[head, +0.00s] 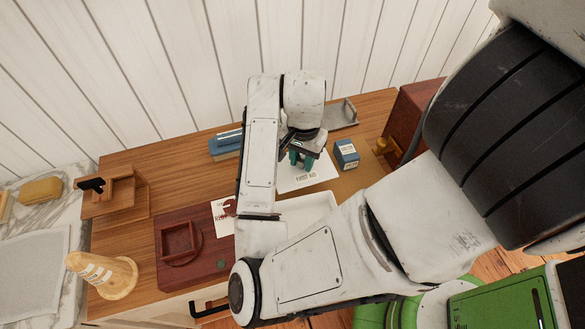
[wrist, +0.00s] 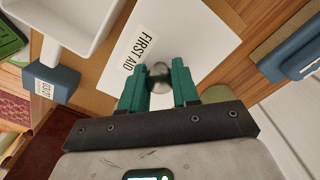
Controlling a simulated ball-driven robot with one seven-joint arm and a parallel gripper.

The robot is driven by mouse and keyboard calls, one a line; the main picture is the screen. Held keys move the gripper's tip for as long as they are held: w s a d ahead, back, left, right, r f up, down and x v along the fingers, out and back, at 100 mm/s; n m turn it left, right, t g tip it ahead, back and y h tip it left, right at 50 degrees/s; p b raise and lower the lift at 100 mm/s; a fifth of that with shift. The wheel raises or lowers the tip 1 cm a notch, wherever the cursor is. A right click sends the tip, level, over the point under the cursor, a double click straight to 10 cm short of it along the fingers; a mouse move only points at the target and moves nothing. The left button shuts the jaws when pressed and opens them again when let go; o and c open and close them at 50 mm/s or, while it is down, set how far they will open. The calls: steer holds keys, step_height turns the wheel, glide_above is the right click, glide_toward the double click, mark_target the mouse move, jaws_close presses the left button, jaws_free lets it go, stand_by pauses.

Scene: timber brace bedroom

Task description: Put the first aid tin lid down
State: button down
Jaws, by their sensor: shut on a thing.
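The first aid tin lid is a flat white plate (head: 303,182) marked "FIRST AID" with a round grey metal knob. In the wrist view the lid (wrist: 182,42) lies just past my fingers. My gripper (head: 303,158) has teal fingers, and in the wrist view it (wrist: 160,78) is shut on the knob. A white open tin (head: 305,208) stands just in front of the lid, partly hidden by my arm. It also shows in the wrist view (wrist: 62,38) at upper left. I cannot tell whether the lid touches the surface below.
A small blue box (head: 346,153) stands close right of the lid. A blue object (head: 226,142) lies to its left and a grey tray (head: 342,113) behind. A dark red box (head: 412,108) is at the right end.

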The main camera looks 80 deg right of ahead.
mark_target(293, 169)
steer(key=w+f, duration=0.1)
steer(key=w+d+f, duration=0.1)
steer(key=f, duration=0.1)
steer(key=shift+w+d+f, duration=0.15)
steer(key=shift+w+f, duration=0.05)
steer(key=shift+w, duration=0.05)
steer(key=shift+f, duration=1.5)
steer(key=shift+f, duration=0.2)
steer(key=c, duration=0.8)
jaws_free()
steer(key=shift+r, duration=0.2)
step_height(293, 169, up, 12)
steer(key=shift+r+p, duration=0.1)
steer(key=shift+p, duration=1)
